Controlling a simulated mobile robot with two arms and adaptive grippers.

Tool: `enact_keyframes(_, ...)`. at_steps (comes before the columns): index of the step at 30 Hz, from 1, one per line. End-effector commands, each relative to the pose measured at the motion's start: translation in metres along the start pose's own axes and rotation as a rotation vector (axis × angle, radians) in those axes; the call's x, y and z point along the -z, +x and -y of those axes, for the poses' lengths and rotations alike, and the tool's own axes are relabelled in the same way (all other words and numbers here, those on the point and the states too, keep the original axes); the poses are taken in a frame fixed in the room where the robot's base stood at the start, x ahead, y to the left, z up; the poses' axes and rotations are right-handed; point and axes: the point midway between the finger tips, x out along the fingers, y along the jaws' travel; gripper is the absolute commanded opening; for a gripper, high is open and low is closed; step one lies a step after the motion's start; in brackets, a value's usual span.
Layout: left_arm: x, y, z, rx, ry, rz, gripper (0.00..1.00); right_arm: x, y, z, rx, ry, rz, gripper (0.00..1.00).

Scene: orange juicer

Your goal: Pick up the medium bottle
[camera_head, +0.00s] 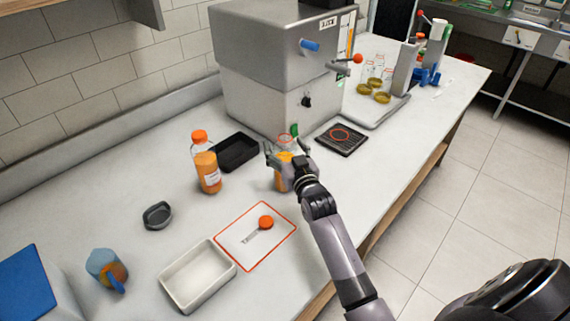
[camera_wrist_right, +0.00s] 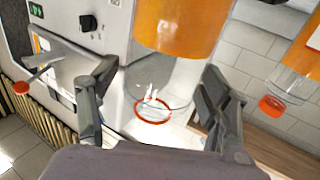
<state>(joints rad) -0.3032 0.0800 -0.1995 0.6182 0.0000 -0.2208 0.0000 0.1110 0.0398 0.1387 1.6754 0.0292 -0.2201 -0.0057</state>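A clear bottle of orange juice (camera_head: 281,183) with no cap stands on the counter in front of the juicer. In the right wrist view this bottle (camera_wrist_right: 175,30) shows upside down, with a red ring at its mouth. My right gripper (camera_head: 290,163) is at its upper part, with one finger on each side. In the right wrist view the gripper (camera_wrist_right: 158,85) is open around the bottle, with a gap showing at the left finger. A second juice bottle (camera_head: 208,172) with an orange cap stands to the left. Which one is medium is not marked. My left gripper is out of view.
The large grey juicer (camera_head: 265,75) stands behind the bottle. A black tray (camera_head: 236,151), a black scale (camera_head: 341,139), a white tray (camera_head: 198,277), a red-edged mat (camera_head: 272,243) with an orange cap (camera_head: 265,222) and a blue cup (camera_head: 104,265) are around it.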

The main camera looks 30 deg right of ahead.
Motion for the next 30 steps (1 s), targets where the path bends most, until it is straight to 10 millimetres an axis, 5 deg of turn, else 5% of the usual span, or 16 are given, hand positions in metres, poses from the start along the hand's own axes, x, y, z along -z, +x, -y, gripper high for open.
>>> enact_keyframes(30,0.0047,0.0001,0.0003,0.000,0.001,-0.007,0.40,0.0000,-0.0002,0.0000,0.000,0.000,0.000,0.01)
